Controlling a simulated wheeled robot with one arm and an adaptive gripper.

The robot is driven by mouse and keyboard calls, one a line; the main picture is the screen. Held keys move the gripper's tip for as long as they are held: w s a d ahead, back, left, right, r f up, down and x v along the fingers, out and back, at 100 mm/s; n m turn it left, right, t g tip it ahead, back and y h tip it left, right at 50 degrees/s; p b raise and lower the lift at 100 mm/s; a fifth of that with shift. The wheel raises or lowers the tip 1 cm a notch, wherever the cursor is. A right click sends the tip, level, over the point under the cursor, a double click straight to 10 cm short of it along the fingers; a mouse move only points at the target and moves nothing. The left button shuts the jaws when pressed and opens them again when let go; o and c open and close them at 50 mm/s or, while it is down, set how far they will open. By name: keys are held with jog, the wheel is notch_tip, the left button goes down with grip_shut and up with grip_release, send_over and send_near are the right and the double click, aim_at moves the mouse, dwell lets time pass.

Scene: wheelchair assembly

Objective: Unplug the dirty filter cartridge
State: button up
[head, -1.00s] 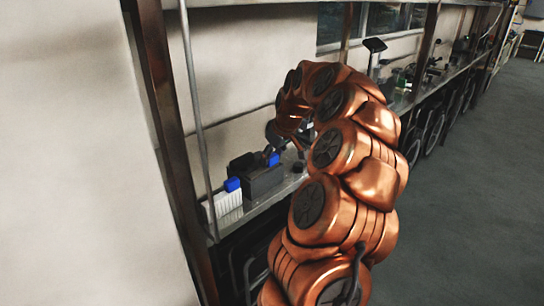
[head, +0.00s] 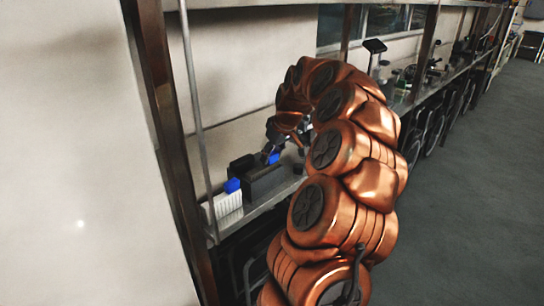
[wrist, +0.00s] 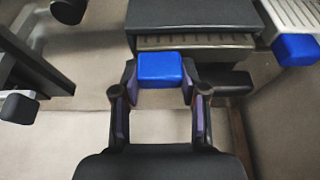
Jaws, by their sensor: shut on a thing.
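A blue-topped block (wrist: 160,70), the filter cartridge, sits between the fingertips of my gripper (wrist: 159,78) in the wrist view, and the fingers are shut on it. In the head view, the blue top (head: 274,158) shows at the dark box-shaped device (head: 264,184) on the shelf, with my gripper (head: 270,153) reaching down at it. The device (wrist: 195,14) also shows just beyond the block in the wrist view. The lower part of the block is hidden, so I cannot tell whether it is still seated. Dirt on it cannot be made out.
A second blue block (head: 232,185) stands at a white rack (head: 226,204) left of the device. It also shows at the right edge of the wrist view (wrist: 297,50). A thin upright pole (head: 194,100) and a dark post (head: 165,130) stand left of the shelf.

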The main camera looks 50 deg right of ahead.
jog(key=shift+r+p, duration=0.5)
jog(key=shift+r, duration=2.45)
jog(key=shift+r, duration=0.15)
jog(key=shift+r+p, duration=0.7)
jog(key=shift+r, duration=1.65)
